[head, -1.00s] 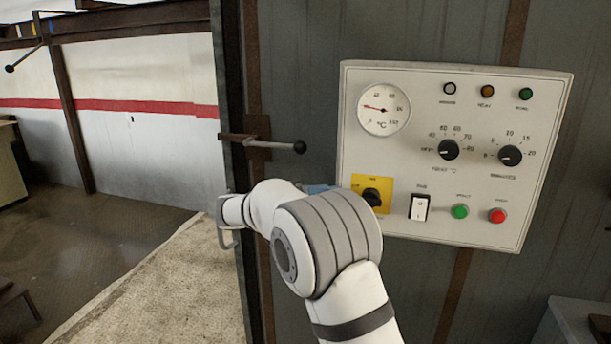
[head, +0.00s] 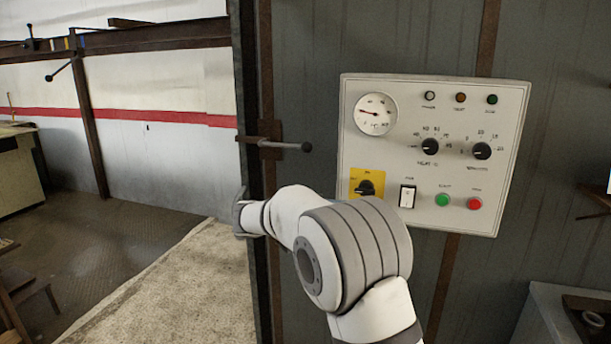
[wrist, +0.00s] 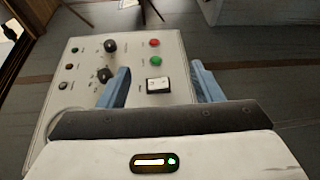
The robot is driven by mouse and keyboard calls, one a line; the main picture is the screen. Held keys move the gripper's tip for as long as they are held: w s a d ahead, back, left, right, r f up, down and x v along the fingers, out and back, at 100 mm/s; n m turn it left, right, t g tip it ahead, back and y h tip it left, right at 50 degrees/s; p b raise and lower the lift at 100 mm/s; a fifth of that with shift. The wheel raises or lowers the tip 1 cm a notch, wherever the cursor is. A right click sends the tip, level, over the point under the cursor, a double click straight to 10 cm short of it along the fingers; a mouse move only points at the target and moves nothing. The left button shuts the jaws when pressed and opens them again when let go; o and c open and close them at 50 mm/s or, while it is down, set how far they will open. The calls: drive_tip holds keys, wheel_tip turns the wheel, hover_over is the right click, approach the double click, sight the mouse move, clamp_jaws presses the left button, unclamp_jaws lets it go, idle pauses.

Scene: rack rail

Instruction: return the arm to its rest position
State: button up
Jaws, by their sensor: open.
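My white and grey arm (head: 350,250) is bent in front of the dark metal wall in the head view, with its wrist end at the left near the wall's edge. I cannot tell the exact gap, but no contact shows.
A lever with a black knob (head: 306,147) sticks out from the door edge above my wrist. The panel carries a yellow rotary switch (head: 367,185), knobs, a gauge and green and red buttons. A grey box (head: 555,315) stands at lower right. Open floor lies at left.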

drive_tip(key=s+d+f+n+g+y, duration=0.1)
drive_tip(key=s+d+f+y, duration=0.3)
drive_tip(key=s, duration=0.3)
drive_tip(key=s+d+f+g+y, duration=0.1)
drive_tip(key=s+d+f+y, duration=0.1)
drive_tip(key=s+d+y, duration=0.5)
drive_tip(key=s+a+f+m+t+y, duration=0.1)
drive_tip(key=s+a+f+y, duration=0.1)
drive_tip(key=s, duration=0.5)
drive_tip(key=s+a+f+m+t+y, duration=0.1)
drive_tip(key=s+a+f+t+y, duration=0.1)
drive_tip(key=s+f+y, duration=0.2)
drive_tip(key=shift+s+a+f+t, duration=0.3)
drive_tip(key=shift+s+f, duration=0.1)
drive_tip(key=shift+s, duration=1.35)
drive_tip(key=shift+c, duration=0.3)
